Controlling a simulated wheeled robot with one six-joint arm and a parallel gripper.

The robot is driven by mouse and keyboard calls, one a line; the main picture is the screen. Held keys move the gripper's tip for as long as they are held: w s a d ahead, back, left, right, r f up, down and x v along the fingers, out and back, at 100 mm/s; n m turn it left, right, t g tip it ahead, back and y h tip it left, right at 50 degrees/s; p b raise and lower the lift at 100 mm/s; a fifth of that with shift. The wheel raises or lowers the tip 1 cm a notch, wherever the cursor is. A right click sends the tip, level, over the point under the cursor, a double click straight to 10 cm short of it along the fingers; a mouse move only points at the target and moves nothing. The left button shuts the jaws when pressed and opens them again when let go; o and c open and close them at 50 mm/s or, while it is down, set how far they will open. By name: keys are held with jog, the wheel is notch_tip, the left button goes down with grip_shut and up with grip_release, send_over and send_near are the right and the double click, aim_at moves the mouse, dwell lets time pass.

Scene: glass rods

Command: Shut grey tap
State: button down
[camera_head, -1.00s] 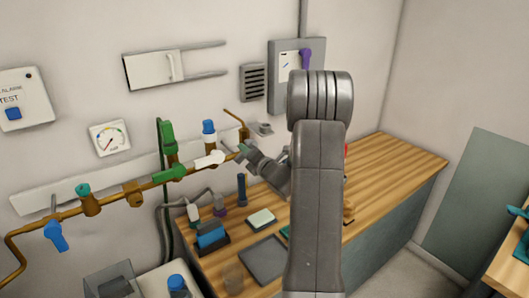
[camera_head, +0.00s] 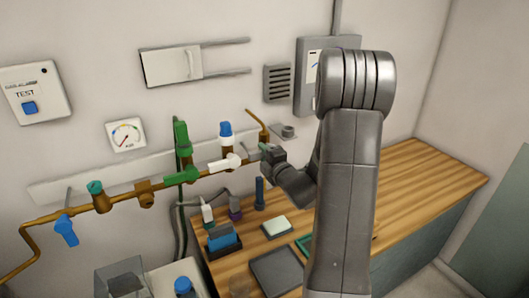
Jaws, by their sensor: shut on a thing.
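A brown pipe (camera_head: 128,199) runs along the wall with several taps on it. At its right end, beside the upturned brown pipe end, is a small grey-green handle (camera_head: 265,148), which looks like the grey tap. My gripper (camera_head: 268,153) is shut on this handle. The jaws and my wrist hide most of the tap, so its exact angle is hard to tell. Just left of it is a white tap handle (camera_head: 225,163), lying roughly along the pipe, with a blue-capped fitting (camera_head: 226,133) above.
A green tap handle (camera_head: 181,177) lies along the pipe; a blue handle (camera_head: 66,230) hangs down at the left. A gauge (camera_head: 126,135) is on the wall. Below is a wooden bench (camera_head: 413,190) with a dark tray (camera_head: 276,272) and a blue rack (camera_head: 223,239).

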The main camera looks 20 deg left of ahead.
dwell(0.4)
jog(key=c, duration=1.2)
grip_release()
jog(key=shift+d, duration=0.1)
jog(key=b+v, duration=0.3)
jog(key=v, duration=1)
jog(key=shift+s+d, duration=0.25)
jog(key=p+x, duration=0.3)
jog(key=x, duration=1.1)
